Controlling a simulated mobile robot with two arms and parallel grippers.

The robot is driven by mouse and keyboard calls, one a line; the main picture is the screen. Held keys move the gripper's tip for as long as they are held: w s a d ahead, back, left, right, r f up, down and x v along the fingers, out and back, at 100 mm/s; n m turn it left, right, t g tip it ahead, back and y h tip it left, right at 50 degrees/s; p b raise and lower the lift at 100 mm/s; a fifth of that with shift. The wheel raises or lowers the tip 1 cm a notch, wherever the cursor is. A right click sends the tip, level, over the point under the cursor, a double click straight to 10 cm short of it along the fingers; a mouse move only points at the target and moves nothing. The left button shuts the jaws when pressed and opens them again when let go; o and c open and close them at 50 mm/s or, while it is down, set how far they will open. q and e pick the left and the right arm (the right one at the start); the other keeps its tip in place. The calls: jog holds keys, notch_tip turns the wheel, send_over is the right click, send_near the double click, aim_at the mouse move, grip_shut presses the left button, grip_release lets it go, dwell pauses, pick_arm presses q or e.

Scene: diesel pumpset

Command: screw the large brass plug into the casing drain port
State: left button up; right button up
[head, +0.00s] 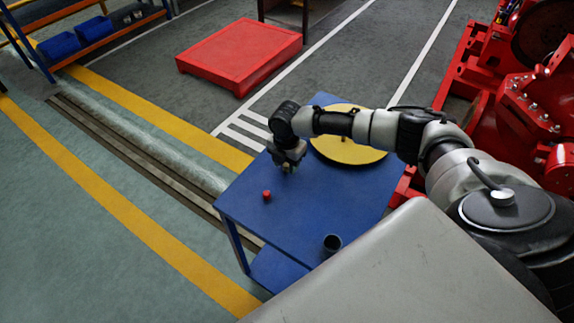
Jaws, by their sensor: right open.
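My right gripper (290,167) hangs fingers-down over the far left part of the blue table (300,225). It is open, and I see nothing held between its fingers. I cannot make out a large brass plug; my right gripper and arm hide part of the table. The casing drain port cannot be picked out on the red pumpset (525,105) at the right. My left gripper is not in view.
A small red piece (267,196), a dark cup (332,243) and a round yellow disc (345,150) are on the table. My right arm crosses over the disc. A red platform (240,52) lies on the floor beyond. The table's front left is clear.

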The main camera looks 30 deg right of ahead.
dwell(0.8)
grip_shut()
jog(key=shift+r+p, duration=1.8)
jog(key=shift+p, duration=0.35)
